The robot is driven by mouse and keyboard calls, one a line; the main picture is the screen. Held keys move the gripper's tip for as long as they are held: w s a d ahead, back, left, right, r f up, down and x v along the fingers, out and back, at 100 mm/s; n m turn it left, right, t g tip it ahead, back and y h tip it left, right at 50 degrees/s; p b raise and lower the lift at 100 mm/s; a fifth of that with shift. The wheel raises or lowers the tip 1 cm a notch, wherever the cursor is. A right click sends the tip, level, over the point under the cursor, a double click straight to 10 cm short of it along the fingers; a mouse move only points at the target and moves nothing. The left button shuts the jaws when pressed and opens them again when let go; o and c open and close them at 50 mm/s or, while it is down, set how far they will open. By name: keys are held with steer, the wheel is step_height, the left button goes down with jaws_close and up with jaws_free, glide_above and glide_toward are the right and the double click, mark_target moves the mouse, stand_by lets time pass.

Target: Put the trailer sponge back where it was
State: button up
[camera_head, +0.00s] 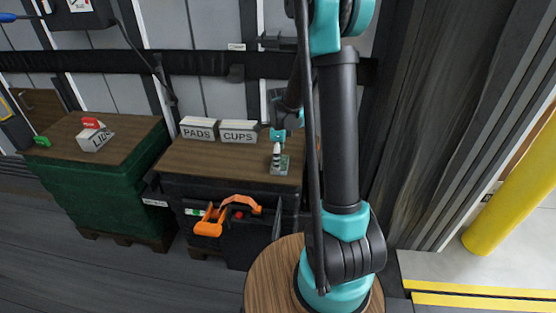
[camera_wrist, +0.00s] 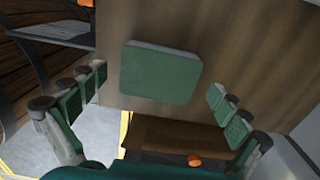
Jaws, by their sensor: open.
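A flat green sponge with a pale grey edge (camera_wrist: 160,75) lies on a brown wooden top and shows in full in the wrist view. My gripper (camera_wrist: 158,88) is open, with one green-padded finger on each side of the sponge and visible gaps between. In the head view my gripper (camera_head: 277,150) points down at the right end of the wooden top (camera_head: 215,160). The sponge (camera_head: 285,168) shows there only as a small grey-green patch, partly hidden by the fingers. Whether the fingertips touch the top is unclear.
White boxes marked PADS (camera_head: 198,129) and CUPS (camera_head: 238,132) stand left of my gripper. An orange handle (camera_head: 208,220) and a dark bin (camera_head: 245,245) are at the front. A green-sided stand (camera_head: 95,195) bears a tilted white box (camera_head: 95,139). A yellow post (camera_head: 510,195) stands right.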

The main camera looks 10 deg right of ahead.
step_height(320, 180, up, 11)
steer(key=s+d+f+n+t, duration=0.2)
steer(key=s+n, duration=0.8)
steer(key=s, duration=0.1)
steer(key=s+d+f+n+t, duration=0.2)
steer(key=s+f+n, duration=0.1)
steer(key=s+n, duration=0.8)
steer(key=shift+d+f+n, duration=0.15)
steer(key=shift+d+n, duration=0.05)
steer(key=shift+n, duration=0.1)
steer(key=shift+s, duration=0.1)
